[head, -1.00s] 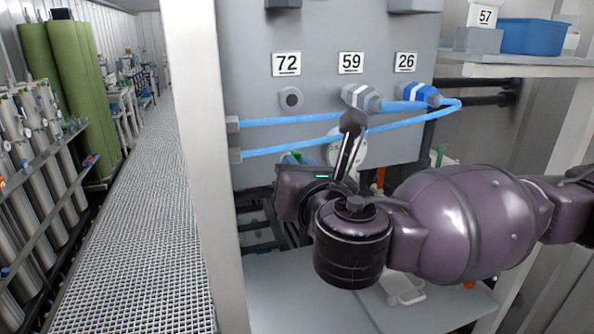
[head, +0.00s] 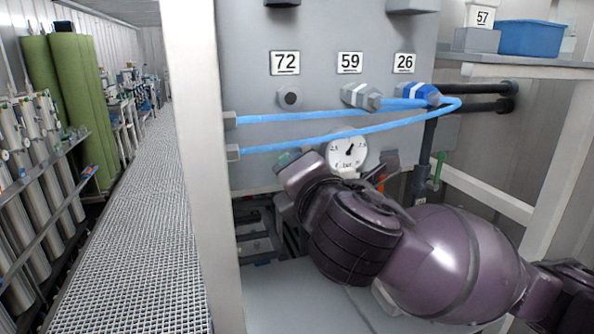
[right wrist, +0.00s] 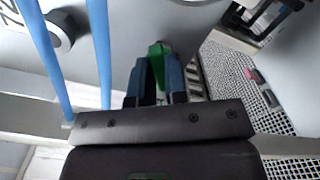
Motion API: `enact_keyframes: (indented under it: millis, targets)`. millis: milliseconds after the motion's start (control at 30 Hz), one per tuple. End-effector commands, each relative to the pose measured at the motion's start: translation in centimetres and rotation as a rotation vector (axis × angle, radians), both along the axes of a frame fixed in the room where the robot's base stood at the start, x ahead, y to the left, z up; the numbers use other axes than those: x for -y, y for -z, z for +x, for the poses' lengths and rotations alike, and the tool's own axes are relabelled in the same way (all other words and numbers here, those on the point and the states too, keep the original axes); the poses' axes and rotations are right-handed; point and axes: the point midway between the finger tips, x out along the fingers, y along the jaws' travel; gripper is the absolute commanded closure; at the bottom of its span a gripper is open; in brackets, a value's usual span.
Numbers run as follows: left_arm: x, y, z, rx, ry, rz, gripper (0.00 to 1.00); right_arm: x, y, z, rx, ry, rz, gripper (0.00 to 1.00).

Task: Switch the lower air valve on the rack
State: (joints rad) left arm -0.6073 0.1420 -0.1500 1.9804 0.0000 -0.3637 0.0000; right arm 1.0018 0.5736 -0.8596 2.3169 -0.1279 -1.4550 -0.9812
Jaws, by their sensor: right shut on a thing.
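A green valve lever (right wrist: 157,58) stands between the blue-padded fingers of my right gripper (right wrist: 156,80) in the right wrist view. The right gripper is shut on this lever. In the head view a small teal-green part (head: 284,159) shows at the panel's lower edge, left of the round pressure gauge (head: 347,152). My right wrist and forearm cover most of the area below the gauge, so the fingers and the valve body are hidden there. My left gripper is in neither view.
Two blue hoses (head: 300,145) cross the grey panel (head: 320,90) just above my wrist; they also show in the right wrist view (right wrist: 45,55). A white rack post (head: 195,160) stands at left. Dark pipes (head: 485,105) and a green-handled valve (head: 438,168) are at right.

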Motion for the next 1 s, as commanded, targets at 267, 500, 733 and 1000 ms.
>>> enact_keyframes:
  millis: [267, 500, 733, 1000]
  targets:
    - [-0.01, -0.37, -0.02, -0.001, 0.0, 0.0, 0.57, 0.02, 0.05, 0.04, -0.079, 0.001, 0.238, 1.0]
    - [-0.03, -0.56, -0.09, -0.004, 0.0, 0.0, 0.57, 0.02, 0.1, 0.04, -0.13, 0.001, 0.394, 1.0]
    - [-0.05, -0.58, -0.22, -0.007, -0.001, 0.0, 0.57, 0.04, 0.12, 0.04, -0.158, 0.0, 0.483, 1.0]
    - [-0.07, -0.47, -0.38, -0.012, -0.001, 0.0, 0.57, 0.04, 0.16, 0.04, -0.17, 0.0, 0.52, 1.0]
